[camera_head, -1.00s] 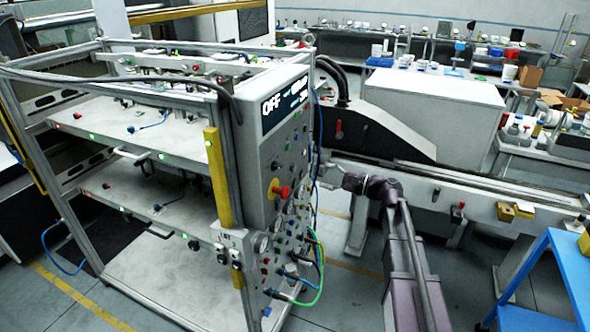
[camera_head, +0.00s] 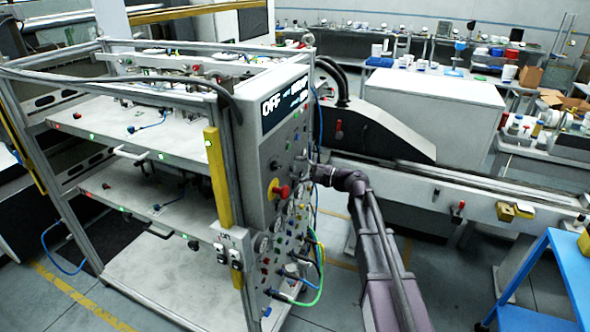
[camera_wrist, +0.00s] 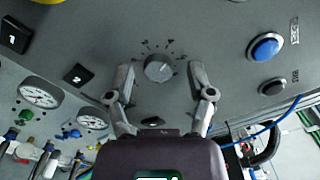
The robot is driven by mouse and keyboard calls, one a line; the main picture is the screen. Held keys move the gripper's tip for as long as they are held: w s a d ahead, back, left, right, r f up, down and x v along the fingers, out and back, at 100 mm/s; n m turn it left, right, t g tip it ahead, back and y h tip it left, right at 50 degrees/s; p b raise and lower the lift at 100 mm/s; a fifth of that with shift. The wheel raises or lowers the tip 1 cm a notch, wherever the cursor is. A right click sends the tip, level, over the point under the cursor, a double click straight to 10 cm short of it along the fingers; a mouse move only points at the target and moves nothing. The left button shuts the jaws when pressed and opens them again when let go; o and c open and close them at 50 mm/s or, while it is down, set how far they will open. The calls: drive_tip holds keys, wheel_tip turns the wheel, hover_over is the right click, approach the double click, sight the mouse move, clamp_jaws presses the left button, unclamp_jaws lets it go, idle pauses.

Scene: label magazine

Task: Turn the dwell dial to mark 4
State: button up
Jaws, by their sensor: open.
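The dwell dial appears to be the grey round knob (camera_wrist: 158,68) on the grey panel in the wrist view, ringed by small dark marks. The marks are too small to read, so its setting cannot be told. My gripper (camera_wrist: 160,82) is open, with one finger on each side of the knob and a gap to it on both sides. In the head view my gripper (camera_head: 312,172) is at the side face of the control cabinet (camera_head: 258,155). The knob cannot be made out there.
In the wrist view a blue button (camera_wrist: 267,47) is right of the knob, black plates marked 1 (camera_wrist: 15,36) and 2 (camera_wrist: 78,75) are left, and gauges (camera_wrist: 40,94) lie lower left. A red emergency knob (camera_head: 283,191) and green hoses (camera_head: 318,275) are on the cabinet.

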clamp_jaws()
drive_tip(key=shift+w+r+n, duration=0.1)
drive_tip(key=shift+n, duration=0.5)
unclamp_jaws()
